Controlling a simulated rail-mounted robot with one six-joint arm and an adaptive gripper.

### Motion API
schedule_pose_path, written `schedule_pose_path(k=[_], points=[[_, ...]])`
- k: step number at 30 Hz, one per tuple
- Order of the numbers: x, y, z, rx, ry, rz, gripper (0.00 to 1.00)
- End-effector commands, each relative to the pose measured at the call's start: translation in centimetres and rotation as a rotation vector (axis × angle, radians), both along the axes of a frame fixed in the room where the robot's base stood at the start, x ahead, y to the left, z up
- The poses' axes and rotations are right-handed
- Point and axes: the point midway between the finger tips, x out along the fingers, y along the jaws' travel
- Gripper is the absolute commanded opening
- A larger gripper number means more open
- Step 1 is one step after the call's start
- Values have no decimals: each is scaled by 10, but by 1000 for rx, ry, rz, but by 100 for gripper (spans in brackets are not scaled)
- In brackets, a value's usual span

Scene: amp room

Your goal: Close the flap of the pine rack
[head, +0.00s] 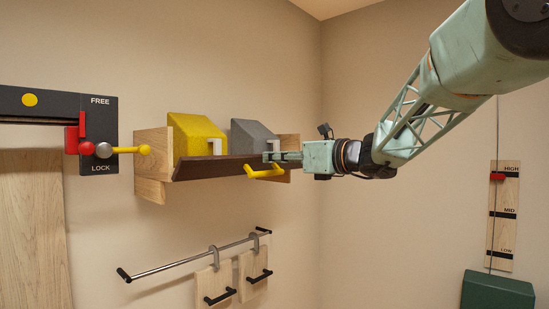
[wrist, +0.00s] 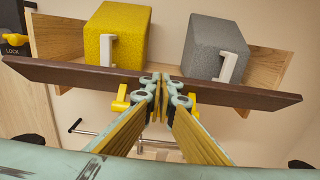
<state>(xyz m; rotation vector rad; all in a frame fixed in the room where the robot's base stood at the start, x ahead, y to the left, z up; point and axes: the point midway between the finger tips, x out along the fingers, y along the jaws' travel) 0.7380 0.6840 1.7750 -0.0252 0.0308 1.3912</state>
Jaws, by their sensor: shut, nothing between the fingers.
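The pine rack (head: 152,150) is fixed to the wall. Its dark brown flap (head: 210,168) is tilted outward along the front, leaving the inside visible from above. A yellow handle (head: 266,172) sits on the flap. My gripper (head: 268,157) is shut and empty at the flap's right part, just above the handle. In the wrist view, my fingertips (wrist: 161,80) lie across the middle of the flap (wrist: 70,73), partly hiding it and the yellow handle (wrist: 120,101). I cannot tell whether they touch it.
A yellow block (head: 198,137) and a grey block (head: 250,134) with white handles stand inside the rack. Left is a FREE/LOCK panel (head: 100,132) with a knobbed lever. Below is a rail (head: 190,262) with hanging boards. A level slider (head: 501,215) is at right.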

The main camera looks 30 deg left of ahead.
Motion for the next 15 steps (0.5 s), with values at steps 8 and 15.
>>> schedule_pose_path(k=[8,15], points=[[0,15,16,1,-2,3,0],[3,32,27,1,0,2,0]])
